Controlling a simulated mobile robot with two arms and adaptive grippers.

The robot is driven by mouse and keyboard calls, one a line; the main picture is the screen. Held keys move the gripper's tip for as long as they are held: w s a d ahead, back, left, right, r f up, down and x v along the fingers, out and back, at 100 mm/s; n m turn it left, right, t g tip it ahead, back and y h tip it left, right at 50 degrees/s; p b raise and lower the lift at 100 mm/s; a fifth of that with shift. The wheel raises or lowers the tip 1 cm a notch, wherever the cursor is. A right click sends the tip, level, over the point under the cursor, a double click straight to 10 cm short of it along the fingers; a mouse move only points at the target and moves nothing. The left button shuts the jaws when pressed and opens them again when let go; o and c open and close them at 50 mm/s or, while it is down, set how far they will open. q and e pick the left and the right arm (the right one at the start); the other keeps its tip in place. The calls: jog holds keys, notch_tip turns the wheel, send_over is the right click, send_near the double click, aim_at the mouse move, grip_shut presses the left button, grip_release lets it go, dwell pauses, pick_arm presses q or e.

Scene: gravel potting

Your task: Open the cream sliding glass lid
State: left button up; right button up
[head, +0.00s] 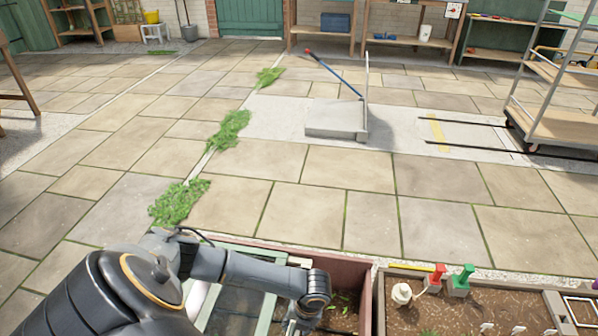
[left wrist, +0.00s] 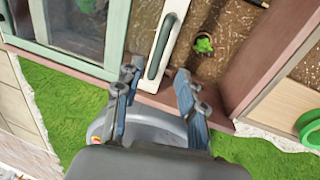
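In the left wrist view the cream lid edge (left wrist: 146,31) runs up and down, with a long grey-green handle (left wrist: 161,46) on it. Left of it is glass in a pale green frame (left wrist: 116,38). My left gripper (left wrist: 157,80) is open, its two fingers apart, with the handle's near end between or just beyond the fingertips. I cannot tell whether they touch it. In the head view my left gripper (head: 299,324) is over the planter box, and my arm hides much of the lid. The green frame (head: 266,312) shows beside it. My right gripper is not in view.
Brown soil with a small green plant (left wrist: 203,44) lies right of the cream edge, inside the reddish box wall (left wrist: 262,62). In the head view a soil bed (head: 470,312) with red and green items stands at the right. The paved floor beyond is mostly clear.

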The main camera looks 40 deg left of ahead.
pick_arm(q)
jog(key=r, duration=0.3)
jog(key=shift+w+d+r, duration=0.2)
jog(key=shift+d+r, duration=0.1)
jog(key=shift+r, duration=0.1)
jog(key=shift+d, duration=0.1)
